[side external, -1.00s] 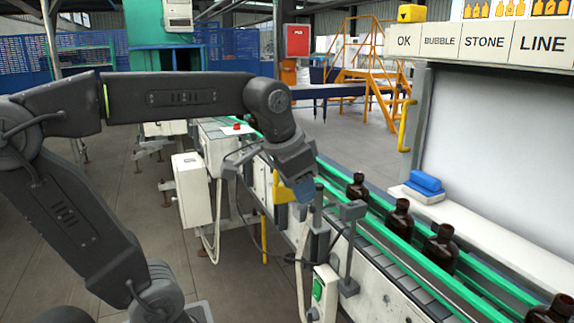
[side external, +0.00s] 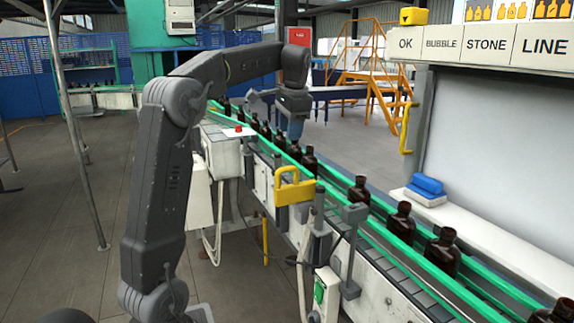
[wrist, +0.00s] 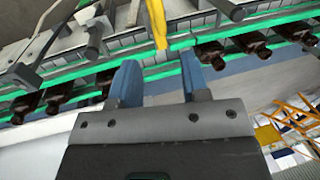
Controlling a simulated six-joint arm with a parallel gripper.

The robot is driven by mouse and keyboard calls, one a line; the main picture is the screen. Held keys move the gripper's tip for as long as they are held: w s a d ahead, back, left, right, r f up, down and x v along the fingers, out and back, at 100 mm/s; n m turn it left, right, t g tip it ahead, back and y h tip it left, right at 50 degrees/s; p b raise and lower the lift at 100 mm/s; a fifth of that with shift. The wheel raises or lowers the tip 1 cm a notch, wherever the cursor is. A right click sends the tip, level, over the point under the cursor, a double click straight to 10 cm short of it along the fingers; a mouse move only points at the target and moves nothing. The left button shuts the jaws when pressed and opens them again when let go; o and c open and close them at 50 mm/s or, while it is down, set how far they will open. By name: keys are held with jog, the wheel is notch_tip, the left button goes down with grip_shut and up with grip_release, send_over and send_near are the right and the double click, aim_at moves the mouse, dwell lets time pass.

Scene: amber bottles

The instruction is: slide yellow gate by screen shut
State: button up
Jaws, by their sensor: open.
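The yellow gate (side external: 295,188), a plate with a looped handle on top, is at the near side of the bottle line, left of the white screen (side external: 500,150). In the wrist view the yellow gate (wrist: 157,22) reaches the green rail, ahead of my fingers. I cannot tell how far it crosses the lane. My gripper (side external: 294,132) is above the line, beyond the gate and apart from it. In the wrist view its blue fingers (wrist: 160,82) are spread with nothing between them.
Brown bottles (side external: 441,250) stand in a row between green rails (side external: 385,232), several close to my gripper. A grey post with a box (side external: 354,212) and a control box (side external: 325,290) are on the near side. A blue sponge-like block (side external: 428,184) lies by the screen.

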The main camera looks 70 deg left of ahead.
aim_at(287, 168)
jog(key=f, duration=0.3)
jog(key=a+f, duration=0.1)
jog(key=f, duration=0.3)
jog(key=a+f, duration=0.1)
jog(key=f, duration=0.2)
jog(key=shift+f, duration=0.4)
grip_shut()
